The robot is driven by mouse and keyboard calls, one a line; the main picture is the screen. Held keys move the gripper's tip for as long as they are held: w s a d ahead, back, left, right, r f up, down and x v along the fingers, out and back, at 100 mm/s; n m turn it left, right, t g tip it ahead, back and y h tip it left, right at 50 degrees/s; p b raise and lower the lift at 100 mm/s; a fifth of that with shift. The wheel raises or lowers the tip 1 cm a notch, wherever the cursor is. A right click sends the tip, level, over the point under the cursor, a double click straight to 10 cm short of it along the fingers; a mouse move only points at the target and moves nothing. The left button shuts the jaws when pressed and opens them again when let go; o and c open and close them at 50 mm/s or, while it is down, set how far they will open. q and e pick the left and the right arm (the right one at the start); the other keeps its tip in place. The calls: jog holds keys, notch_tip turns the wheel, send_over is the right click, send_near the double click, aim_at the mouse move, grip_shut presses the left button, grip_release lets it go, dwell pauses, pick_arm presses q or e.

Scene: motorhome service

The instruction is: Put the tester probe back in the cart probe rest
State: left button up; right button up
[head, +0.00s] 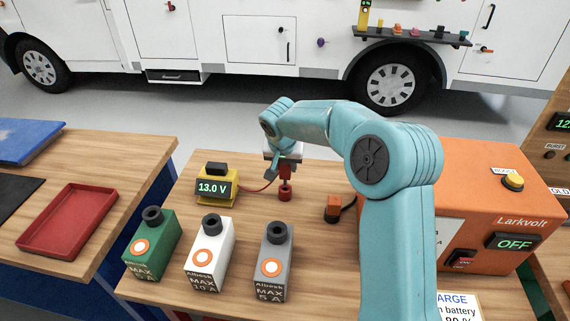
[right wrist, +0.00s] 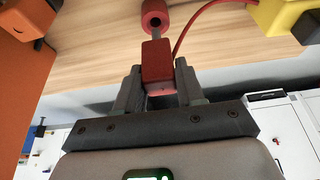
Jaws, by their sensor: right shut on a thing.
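My right gripper (head: 284,161) is shut on the red tester probe (head: 285,171), which it holds upright above the wooden cart top. In the right wrist view the probe's red body (right wrist: 157,62) sits between the two fingers (right wrist: 160,88), and its grey tip points at a red cylinder with a dark hole (right wrist: 155,14), which looks like the probe rest. In the head view this probe rest (head: 285,193) is right below the probe. I cannot tell whether the tip is inside the hole. A red cable runs from the probe to the yellow tester (head: 216,186), reading 13.0 V.
Green (head: 151,247), white (head: 210,251) and grey (head: 273,260) fuse-like blocks stand at the cart's front. A red tray (head: 68,222) lies on the left table. The motorhome is behind.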

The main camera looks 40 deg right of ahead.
aim_at(285, 175)
jog(key=shift+f, duration=0.1)
jog(key=shift+f+b, duration=2.3)
jog(key=shift+b, duration=0.05)
jog(key=o, duration=1.1)
jog(key=shift+r, duration=0.1)
jog(key=p+v, duration=0.1)
jog(key=v, duration=1.5)
jog(key=shift+a+r, duration=0.15)
jog(key=shift+s, duration=0.2)
